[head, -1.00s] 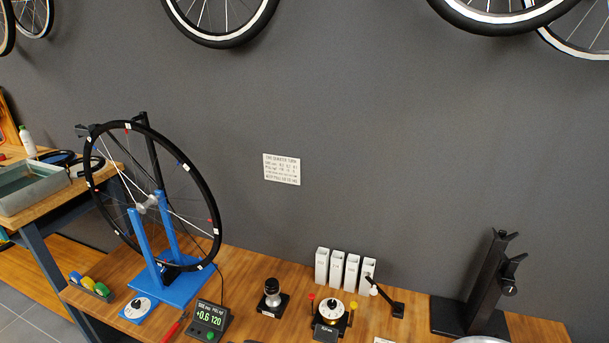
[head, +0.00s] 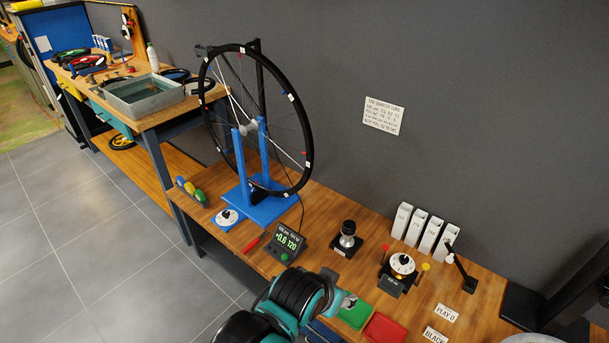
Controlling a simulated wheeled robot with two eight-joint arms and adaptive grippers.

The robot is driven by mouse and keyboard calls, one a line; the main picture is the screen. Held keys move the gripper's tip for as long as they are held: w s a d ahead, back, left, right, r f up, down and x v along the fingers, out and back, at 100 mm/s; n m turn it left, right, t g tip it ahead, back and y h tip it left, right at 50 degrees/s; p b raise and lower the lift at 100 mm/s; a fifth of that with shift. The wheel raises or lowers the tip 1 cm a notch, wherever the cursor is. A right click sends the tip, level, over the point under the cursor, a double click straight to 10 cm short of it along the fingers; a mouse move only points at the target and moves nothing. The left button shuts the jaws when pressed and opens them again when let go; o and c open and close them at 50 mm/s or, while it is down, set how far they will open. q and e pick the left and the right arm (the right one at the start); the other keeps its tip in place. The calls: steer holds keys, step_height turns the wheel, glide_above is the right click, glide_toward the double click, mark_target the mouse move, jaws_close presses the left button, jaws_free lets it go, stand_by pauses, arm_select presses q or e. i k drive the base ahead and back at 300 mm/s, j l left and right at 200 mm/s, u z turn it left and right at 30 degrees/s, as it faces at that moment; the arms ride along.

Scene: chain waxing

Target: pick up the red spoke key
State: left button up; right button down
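A slim red tool (head: 252,243), which may be the red spoke key, lies on the wooden workbench, left of the small black display. It is small, and I cannot make out its exact shape. A rack (head: 191,190) to its left holds blue, yellow and green pieces; I see no red piece in it. A teal and black link of one of my arms comes in at the bottom centre, to the right of and nearer than the red tool. No gripper fingers can be made out on it. My other gripper does not show.
A wheel in a blue truing stand (head: 270,208) stands behind the red tool. The black display (head: 287,243) is close on its right. Green (head: 356,316) and red trays (head: 384,328) lie near my arm. A dial gauge (head: 402,264) and white boxes stand farther right.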

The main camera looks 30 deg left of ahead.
mark_target(251, 245)
steer(key=j+u, duration=0.15)
steer(key=u, duration=1.2)
steer(key=i+j, duration=0.6)
steer(key=z, duration=1.45)
steer(key=k+j+z, duration=0.25)
steer(key=j, duration=0.35)
steer(key=k+j+z, duration=0.25)
steer(key=k+j, duration=0.2)
